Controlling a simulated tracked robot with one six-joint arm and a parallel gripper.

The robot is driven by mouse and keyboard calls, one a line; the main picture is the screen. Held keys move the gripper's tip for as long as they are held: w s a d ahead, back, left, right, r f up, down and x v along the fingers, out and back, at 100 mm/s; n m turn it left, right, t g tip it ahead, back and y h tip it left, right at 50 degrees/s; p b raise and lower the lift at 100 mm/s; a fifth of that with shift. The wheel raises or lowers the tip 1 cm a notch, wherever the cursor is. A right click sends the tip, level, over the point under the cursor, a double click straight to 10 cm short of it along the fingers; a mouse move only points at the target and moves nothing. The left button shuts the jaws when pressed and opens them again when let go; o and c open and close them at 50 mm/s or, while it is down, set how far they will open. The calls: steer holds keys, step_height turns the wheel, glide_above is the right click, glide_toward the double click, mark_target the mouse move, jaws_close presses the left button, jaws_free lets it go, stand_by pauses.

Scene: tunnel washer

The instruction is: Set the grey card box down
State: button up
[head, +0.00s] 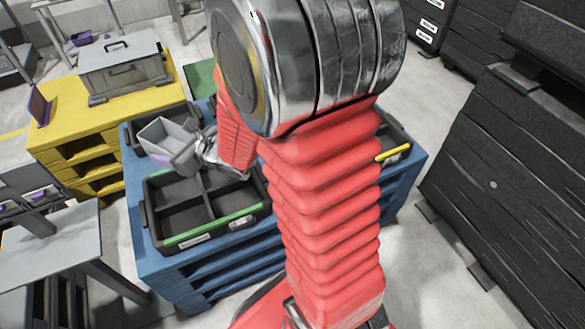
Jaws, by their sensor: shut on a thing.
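The grey card box (162,132) is an open-topped, light grey box in the left part of the head view. It is tilted and appears above the blue pallet (165,262), near the back left tray. My gripper (192,150) is shut on the box at its right side. The fingertips are partly hidden by the box wall and my red-sleeved arm. I cannot tell whether the bottom of the box touches anything.
A black tray with compartments and a green front edge (212,232) sits on the blue pallet, its cells empty. A tray with a yellow edge (394,152) is at right, partly hidden. A grey case (125,70) stands on the yellow pallet (60,130). Black stacks (515,180) stand right.

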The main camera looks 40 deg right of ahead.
steer(key=d+f+m+h, duration=0.1)
steer(key=d+f, duration=0.6)
steer(key=d, duration=0.2)
steer(key=d+f, duration=0.6)
steer(key=d, duration=0.4)
steer(key=s+d+f+m+h, duration=0.1)
steer(key=s+d+f, duration=0.9)
steer(key=d+f, duration=0.2)
steer(key=shift+s+d+f+t+h, duration=0.3)
steer(key=shift+s+d+f, duration=0.1)
steer(key=shift+f, duration=0.1)
steer(key=shift+f, duration=0.1)
steer(key=shift+f, duration=3.3)
steer(key=shift+f, duration=0.55)
